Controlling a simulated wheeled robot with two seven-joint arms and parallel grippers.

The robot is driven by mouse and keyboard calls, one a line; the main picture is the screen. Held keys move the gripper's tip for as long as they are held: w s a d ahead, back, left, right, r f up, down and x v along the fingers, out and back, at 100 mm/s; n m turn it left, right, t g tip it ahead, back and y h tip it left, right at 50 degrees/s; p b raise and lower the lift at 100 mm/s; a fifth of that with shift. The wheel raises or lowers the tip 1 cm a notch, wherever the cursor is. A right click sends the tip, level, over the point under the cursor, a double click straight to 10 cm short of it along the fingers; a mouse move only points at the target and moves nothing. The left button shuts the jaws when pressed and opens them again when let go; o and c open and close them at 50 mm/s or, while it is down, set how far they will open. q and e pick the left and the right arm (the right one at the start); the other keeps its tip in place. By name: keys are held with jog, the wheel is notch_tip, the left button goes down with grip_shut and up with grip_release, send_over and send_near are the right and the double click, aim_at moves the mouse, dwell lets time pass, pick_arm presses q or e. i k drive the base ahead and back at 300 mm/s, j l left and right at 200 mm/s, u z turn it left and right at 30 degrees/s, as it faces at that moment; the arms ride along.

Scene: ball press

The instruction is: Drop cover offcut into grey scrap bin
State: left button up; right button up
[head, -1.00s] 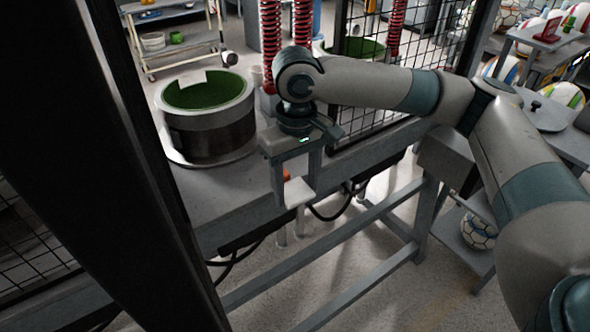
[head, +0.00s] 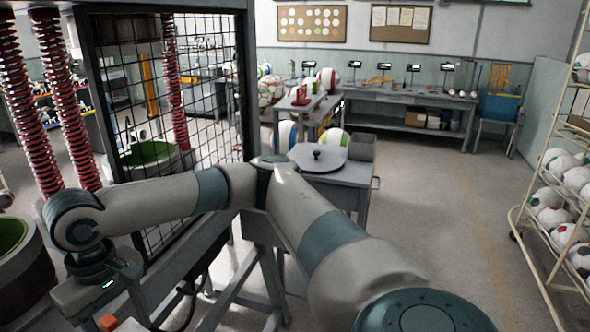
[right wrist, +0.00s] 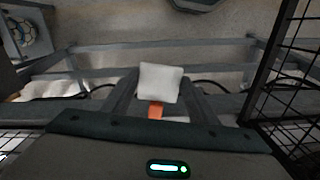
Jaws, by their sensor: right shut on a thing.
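The cover offcut (right wrist: 161,80) is a small white, roughly square piece. It shows in the right wrist view between the fingers of my right gripper (right wrist: 157,97), which is shut on it. In the head view my right gripper's body is at the lower left, with the fingertips and offcut out of sight. A small dark grey open box (head: 362,147), which looks like the scrap bin, stands on a side table, right of the gripper and well apart from it. My left gripper is not in view.
The side table (head: 345,172) also carries a round grey plate with a black knob (head: 317,156). A mesh guard (head: 205,100) and red springs (head: 75,100) stand at the left. A ball rack (head: 560,200) is at the right. Open floor lies between.

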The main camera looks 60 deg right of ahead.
aim_at(356, 157)
jog(key=k, duration=0.55)
jog(key=z, duration=2.15)
jog(key=i+l, duration=0.1)
jog(key=i, duration=0.35)
jog(key=i+l, duration=0.1)
jog(key=i, duration=0.3)
